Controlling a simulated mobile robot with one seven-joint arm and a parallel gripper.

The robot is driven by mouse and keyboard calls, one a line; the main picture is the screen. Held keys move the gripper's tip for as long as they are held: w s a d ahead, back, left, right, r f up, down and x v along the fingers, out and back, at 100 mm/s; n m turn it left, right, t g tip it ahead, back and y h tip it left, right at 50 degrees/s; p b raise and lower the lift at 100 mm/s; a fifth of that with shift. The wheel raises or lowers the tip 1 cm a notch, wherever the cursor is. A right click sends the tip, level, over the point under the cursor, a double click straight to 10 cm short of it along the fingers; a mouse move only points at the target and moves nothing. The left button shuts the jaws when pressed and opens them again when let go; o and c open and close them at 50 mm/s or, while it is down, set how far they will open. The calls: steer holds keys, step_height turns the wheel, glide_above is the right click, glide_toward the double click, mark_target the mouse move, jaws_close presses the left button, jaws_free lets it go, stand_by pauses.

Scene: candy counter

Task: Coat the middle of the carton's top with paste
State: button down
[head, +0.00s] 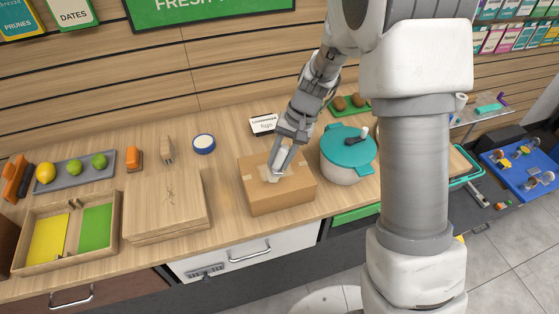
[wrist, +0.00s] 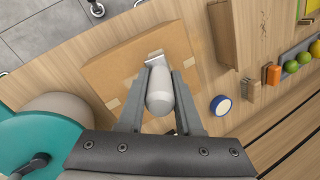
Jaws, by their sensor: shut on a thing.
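The carton (head: 292,197) is a closed brown cardboard box on the wooden counter. It fills the upper middle of the wrist view (wrist: 110,72). My gripper (head: 283,165) is over the carton's top. In the wrist view my gripper (wrist: 158,80) is shut on a tool with a rounded grey-white handle (wrist: 160,97) and a flat metal end (wrist: 155,59). The metal end is over the carton's top; I cannot tell whether it touches. A paler patch (head: 268,173) shows there, tape or paste. A round blue-rimmed white dish (head: 204,143) stands behind and left of the carton, also in the wrist view (wrist: 221,105).
A pot with a teal lid (head: 347,146) stands close right of the carton. A wooden board or box (head: 165,205) lies to its left. Farther left are a divided tray (head: 67,260) and a fruit tray (head: 75,176). A small sign (head: 264,124) stands behind.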

steer(key=shift+w+r+p, duration=0.1)
steer(key=shift+r+p, duration=1.75)
steer(key=shift+r, duration=1.25)
steer(key=shift+a, duration=0.1)
steer(key=d+r+t+b, duration=0.1)
steer(key=d+r+t, duration=0.1)
steer(key=d+r, duration=0.2)
step_height(320, 180, down, 5)
steer(key=b, duration=0.3)
steer(key=shift+d+r+b, duration=0.1)
steer(key=shift+b, duration=0.2)
steer(key=shift+r+p, duration=0.15)
steer(key=shift+p, duration=0.15)
